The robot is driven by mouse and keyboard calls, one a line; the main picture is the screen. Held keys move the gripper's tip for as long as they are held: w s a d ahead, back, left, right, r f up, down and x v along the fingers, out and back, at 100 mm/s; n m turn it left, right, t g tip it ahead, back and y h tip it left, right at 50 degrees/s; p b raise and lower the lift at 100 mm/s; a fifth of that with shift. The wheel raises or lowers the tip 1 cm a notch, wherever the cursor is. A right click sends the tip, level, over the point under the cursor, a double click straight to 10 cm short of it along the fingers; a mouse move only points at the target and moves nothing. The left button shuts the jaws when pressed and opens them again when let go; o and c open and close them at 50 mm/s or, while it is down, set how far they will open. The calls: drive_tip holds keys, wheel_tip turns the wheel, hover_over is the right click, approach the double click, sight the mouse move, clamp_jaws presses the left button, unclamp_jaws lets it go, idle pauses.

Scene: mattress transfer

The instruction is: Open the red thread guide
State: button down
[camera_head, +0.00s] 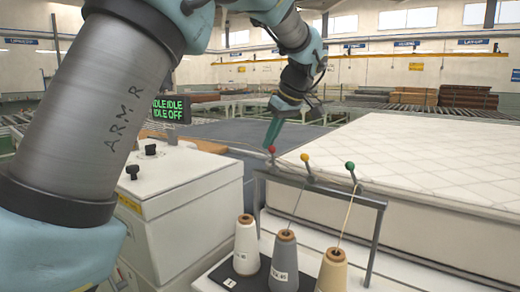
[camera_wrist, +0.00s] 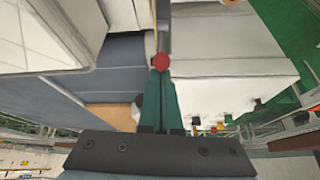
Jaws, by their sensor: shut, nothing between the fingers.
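The red thread guide (camera_head: 272,149) is a red ball on a short lever at the left end of a grey rail (camera_head: 320,186). It also shows in the wrist view (camera_wrist: 160,61), right at the fingertips. My gripper (camera_head: 271,142) has green fingers pointing down, with their tips at the red ball. The fingers are together in the wrist view (camera_wrist: 160,73), with nothing between them; I cannot tell whether they touch the ball. The yellow guide (camera_head: 305,157) and green guide (camera_head: 350,166) stand farther right on the rail.
A white cone (camera_head: 246,248), a grey cone (camera_head: 284,264) and a beige cone (camera_head: 332,272) stand below the rail. Threads run up from the grey and beige cones. A white mattress (camera_head: 430,165) lies behind. A control box (camera_head: 175,185) with a lit display stands left.

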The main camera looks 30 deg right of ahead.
drive_tip(key=s+t+b, duration=0.1)
drive_tip(key=d+t+y+b, duration=0.1)
drive_tip(key=b, duration=0.1)
drive_tip(key=s+t+y+b, duration=0.1)
drive_tip(key=shift+s+d+f+b, duration=0.25)
drive_tip(key=shift+s+f+b, duration=0.05)
drive_tip(key=shift+s+d+r+t+b, duration=0.15)
drive_tip(key=shift+s+t+b, duration=0.2)
drive_tip(key=shift+b, duration=0.25)
drive_tip(key=shift+s, duration=0.15)
